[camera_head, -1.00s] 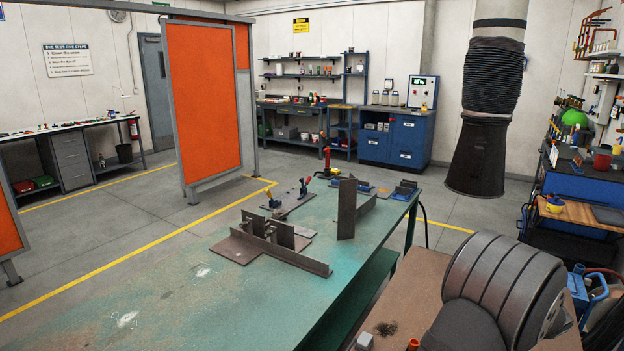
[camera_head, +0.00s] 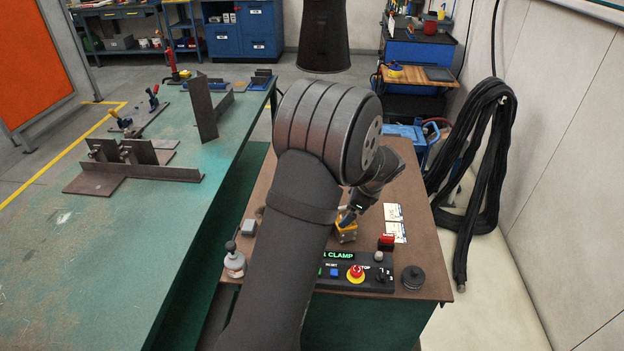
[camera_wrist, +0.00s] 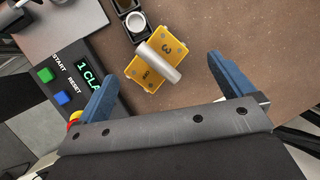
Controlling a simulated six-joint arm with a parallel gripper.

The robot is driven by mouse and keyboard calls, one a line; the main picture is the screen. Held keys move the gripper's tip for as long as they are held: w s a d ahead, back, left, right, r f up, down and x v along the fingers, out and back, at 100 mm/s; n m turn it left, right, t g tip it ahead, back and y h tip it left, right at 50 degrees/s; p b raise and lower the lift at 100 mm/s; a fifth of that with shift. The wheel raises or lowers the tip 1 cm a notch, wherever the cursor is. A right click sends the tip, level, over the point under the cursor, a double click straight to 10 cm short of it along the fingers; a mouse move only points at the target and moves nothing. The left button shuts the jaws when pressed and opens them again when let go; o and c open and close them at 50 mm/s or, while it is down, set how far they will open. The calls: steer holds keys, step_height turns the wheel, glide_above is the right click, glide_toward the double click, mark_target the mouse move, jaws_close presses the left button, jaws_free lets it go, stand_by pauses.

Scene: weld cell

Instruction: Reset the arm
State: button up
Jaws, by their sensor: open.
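My gripper (camera_wrist: 162,72) is open, its two blue fingers spread wide with nothing between them at their own height that I can make out. In the head view my gripper (camera_head: 349,212) hangs low over the brown side table, at a yellow block (camera_head: 346,232). In the wrist view the yellow block (camera_wrist: 157,65), marked with numbers and crossed by a pale cylinder (camera_wrist: 158,63), lies below and between the fingertips. I cannot tell the remaining height. The control panel (camera_head: 374,276) has a blue RESET button (camera_head: 334,272) and a green display (camera_head: 339,255); the button also shows in the wrist view (camera_wrist: 61,98).
A red and yellow stop button (camera_head: 356,274) sits on the panel. The green welding table (camera_head: 150,225) with metal plates is at left. Black cables (camera_head: 480,165) hang at right.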

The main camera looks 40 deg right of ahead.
steer(key=s+d+r+n+g, duration=0.5)
steer(key=s+r+n, duration=0.6)
steer(key=n, duration=0.9)
steer(key=shift+h, duration=0.3)
steer(key=f, duration=1)
steer(key=shift+s+f, duration=0.2)
step_height(320, 180, up, 10)
steer(key=shift+r, duration=0.1)
